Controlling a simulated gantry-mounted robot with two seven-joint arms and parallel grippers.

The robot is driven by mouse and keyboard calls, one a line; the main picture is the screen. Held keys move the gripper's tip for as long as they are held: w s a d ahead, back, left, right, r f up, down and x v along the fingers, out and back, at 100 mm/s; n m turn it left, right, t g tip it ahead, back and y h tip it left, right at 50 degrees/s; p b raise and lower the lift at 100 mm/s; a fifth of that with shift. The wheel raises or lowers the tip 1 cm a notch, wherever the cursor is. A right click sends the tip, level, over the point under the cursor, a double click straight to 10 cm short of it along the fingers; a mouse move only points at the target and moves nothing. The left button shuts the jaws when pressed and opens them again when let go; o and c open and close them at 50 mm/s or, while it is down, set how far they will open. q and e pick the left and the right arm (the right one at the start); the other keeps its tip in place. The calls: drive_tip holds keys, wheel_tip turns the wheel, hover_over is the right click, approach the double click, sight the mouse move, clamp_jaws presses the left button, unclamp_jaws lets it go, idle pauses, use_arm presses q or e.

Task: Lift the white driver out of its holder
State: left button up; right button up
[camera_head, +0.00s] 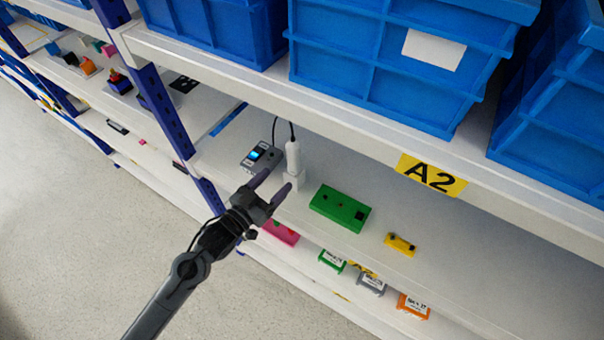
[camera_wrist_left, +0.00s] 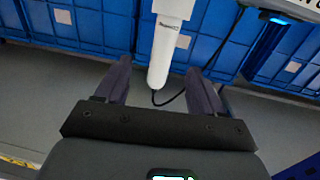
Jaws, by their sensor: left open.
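The white driver (camera_head: 293,158) stands upright in its white holder (camera_head: 294,181) on the middle shelf, with a black cable at its top end. My left gripper (camera_head: 272,187) is open in front of the holder, with one finger to each side. In the left wrist view the driver (camera_wrist_left: 161,58) shows between the two open fingertips (camera_wrist_left: 158,75), with a gap on both sides. I cannot tell how far ahead of the fingers it is. The picture there is turned over, with the cable end down. My right gripper is not in view.
A grey controller with a lit blue display (camera_head: 260,156) stands left of the holder. A green block (camera_head: 340,208) and a small yellow block (camera_head: 400,244) lie to the right. The upper shelf with blue bins (camera_head: 390,60) overhangs. A blue post (camera_head: 165,110) stands left.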

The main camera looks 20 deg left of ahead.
sight(290, 163)
use_arm(q)
drive_tip(key=x, duration=0.5)
drive_tip(key=shift+w+a+r, duration=0.15)
drive_tip(key=shift+a+r, duration=0.1)
drive_tip(key=shift+p+x, duration=0.55)
drive_tip(key=shift+x, duration=2.65)
drive_tip(key=shift+a+f, duration=0.1)
drive_tip(key=shift+f, duration=0.1)
drive_tip(key=shift+c, duration=0.2)
drive_tip(key=shift+r, duration=0.1)
clamp_jaws()
drive_tip(key=shift+r, duration=0.1)
wheel_tip(290, 163, up, 10)
drive_tip(key=shift+f, duration=0.1)
